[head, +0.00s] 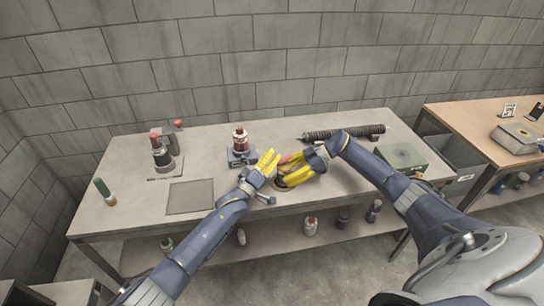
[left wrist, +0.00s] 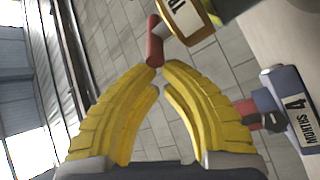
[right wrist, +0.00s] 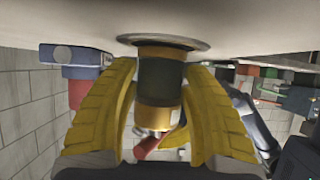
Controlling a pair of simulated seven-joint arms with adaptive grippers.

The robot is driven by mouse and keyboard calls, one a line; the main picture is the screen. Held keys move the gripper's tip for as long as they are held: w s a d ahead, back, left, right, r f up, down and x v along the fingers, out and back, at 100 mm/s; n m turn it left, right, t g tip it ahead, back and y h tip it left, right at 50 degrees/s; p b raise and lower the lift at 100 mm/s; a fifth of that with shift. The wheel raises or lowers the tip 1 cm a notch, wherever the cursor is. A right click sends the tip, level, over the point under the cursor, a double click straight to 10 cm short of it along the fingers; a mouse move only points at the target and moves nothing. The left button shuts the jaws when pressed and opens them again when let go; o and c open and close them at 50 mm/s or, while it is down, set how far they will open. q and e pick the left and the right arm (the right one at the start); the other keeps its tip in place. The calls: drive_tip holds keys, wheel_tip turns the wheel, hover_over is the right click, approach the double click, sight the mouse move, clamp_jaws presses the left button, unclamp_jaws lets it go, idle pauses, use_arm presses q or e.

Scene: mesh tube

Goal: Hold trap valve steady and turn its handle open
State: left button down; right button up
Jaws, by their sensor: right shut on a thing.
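The trap valve stands on the table, mostly hidden by my grippers in the head view; its red handle (head: 288,159) shows between them. In the right wrist view its dark and brass cylindrical body (right wrist: 160,80) rises from a round metal flange. My right gripper (head: 284,181) is shut on this body, one yellow finger on each side. My left gripper (head: 274,156) has its yellow fingertips drawn together and looks shut. In the left wrist view the tips (left wrist: 162,68) are right at the end of the red handle (left wrist: 155,42); I cannot tell whether they touch it.
A red-and-white jar on a blue stand (head: 240,152) is just behind my left gripper. A dark mesh tube (head: 345,133) lies at the back right, near a greenish box (head: 400,157). A flat grey plate (head: 190,196) and another fixture (head: 161,155) are at left.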

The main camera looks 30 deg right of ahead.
use_arm(q)
drive_tip(key=shift+s+a, duration=0.2)
drive_tip(key=shift+s, duration=1)
idle(1.0)
drive_tip(key=shift+s, duration=0.35)
drive_tip(key=shift+s+d, duration=0.25)
drive_tip(key=shift+s, duration=0.2)
drive_tip(key=shift+s+d, duration=0.15)
drive_tip(key=shift+s, duration=0.1)
idle(0.3)
drive_tip(key=s+a, duration=0.4)
drive_tip(key=s, duration=0.4)
drive_tip(key=shift+s+r, duration=0.2)
drive_tip(key=shift+s, duration=0.1)
idle(0.4)
